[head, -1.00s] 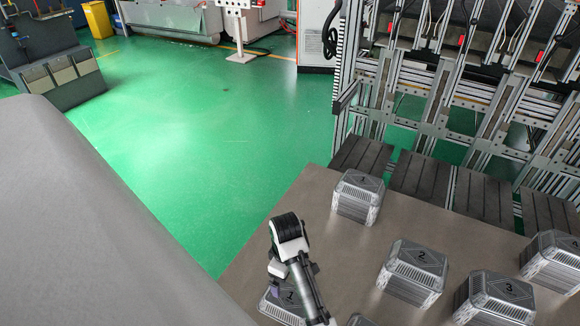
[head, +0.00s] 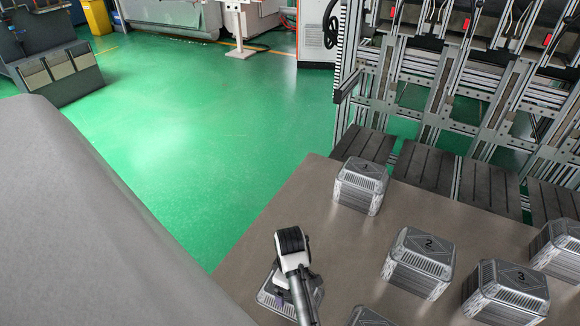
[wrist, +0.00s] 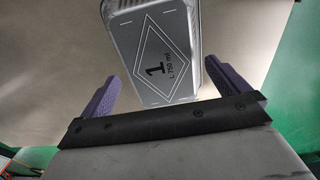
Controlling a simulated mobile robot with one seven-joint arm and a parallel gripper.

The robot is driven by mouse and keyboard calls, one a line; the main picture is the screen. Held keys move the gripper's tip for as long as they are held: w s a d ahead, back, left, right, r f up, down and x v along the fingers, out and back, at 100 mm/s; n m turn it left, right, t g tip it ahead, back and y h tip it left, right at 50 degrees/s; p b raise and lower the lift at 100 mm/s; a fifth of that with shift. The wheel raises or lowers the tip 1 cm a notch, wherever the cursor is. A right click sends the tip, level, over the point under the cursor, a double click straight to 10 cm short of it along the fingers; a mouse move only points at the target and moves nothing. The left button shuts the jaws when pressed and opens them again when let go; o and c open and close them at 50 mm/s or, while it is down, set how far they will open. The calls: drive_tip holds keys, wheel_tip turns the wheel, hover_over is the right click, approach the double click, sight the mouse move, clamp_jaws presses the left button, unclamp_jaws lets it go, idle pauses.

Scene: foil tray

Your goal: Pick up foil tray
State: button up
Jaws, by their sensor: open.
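A silver foil tray stack (head: 267,299) marked 1 stands near the left edge of the brown table, partly hidden behind my arm. It also shows in the wrist view (wrist: 152,42), its top label reading "1" and "750 ml". My gripper (wrist: 161,75) is open, its purple fingers apart, one on each side of the near part of the tray. Nothing is held. In the head view my gripper (head: 281,296) is over this tray, mostly covered by my own wrist. I cannot tell whether the fingers touch the tray.
Other foil trays stand on the table (head: 310,215): one marked 1 (head: 361,186), one marked 2 (head: 418,263), one marked 3 (head: 505,293), and more at the right and bottom edges. Metal racks (head: 420,110) stand behind. Green floor lies beyond the left table edge.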

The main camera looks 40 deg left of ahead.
drive_tip(key=shift+f, duration=1.05)
drive_tip(key=c, duration=0.7)
drive_tip(key=shift+r, duration=0.1)
